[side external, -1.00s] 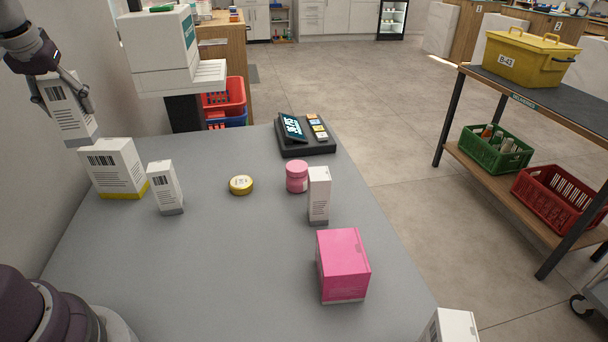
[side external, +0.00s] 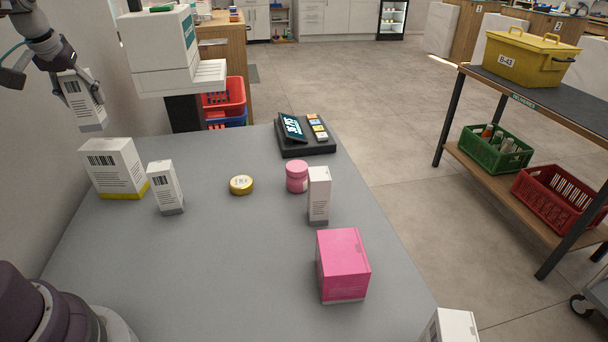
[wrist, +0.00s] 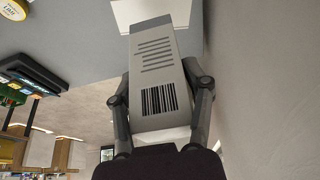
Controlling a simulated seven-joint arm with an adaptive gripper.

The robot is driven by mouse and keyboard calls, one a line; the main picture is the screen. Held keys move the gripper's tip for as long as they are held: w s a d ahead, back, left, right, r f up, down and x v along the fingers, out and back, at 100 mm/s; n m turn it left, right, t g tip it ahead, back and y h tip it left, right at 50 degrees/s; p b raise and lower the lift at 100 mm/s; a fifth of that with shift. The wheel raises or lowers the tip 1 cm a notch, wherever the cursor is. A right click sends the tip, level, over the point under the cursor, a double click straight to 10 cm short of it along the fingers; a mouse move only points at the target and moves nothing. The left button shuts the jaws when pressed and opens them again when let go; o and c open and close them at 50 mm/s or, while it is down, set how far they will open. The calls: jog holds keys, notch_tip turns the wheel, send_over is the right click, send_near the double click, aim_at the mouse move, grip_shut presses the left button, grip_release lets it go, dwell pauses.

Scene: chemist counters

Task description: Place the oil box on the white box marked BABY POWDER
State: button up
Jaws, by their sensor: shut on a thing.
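My gripper (wrist: 157,82) is shut on a white box with a grey end, printed lines and a barcode (side external: 82,103). The held box is tilted, in the air at the upper left of the side view. No name can be read on it, so I cannot tell by lettering that it is the oil box. A larger white box with a yellow base (side external: 114,167) stands on the counter below it, apart from it. Its barcode side shows, and no BABY POWDER lettering is readable. In the wrist view, a pale surface shows beyond the held box.
On the grey counter (side external: 230,260) stand a slim white box (side external: 165,187), a yellow tin (side external: 241,185), a pink jar (side external: 297,177), another slim white box (side external: 319,195) and a pink box (side external: 342,265). A payment terminal (side external: 305,135) is at the back. A wall (side external: 35,150) runs close on the left.

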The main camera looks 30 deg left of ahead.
aim_at(92, 114)
jog(key=shift+w+a, duration=0.2)
jog(key=shift+a, duration=0.1)
jog(key=shift+f, duration=1.8)
jog(key=shift+f, duration=0.15)
jog(key=o, duration=1.2)
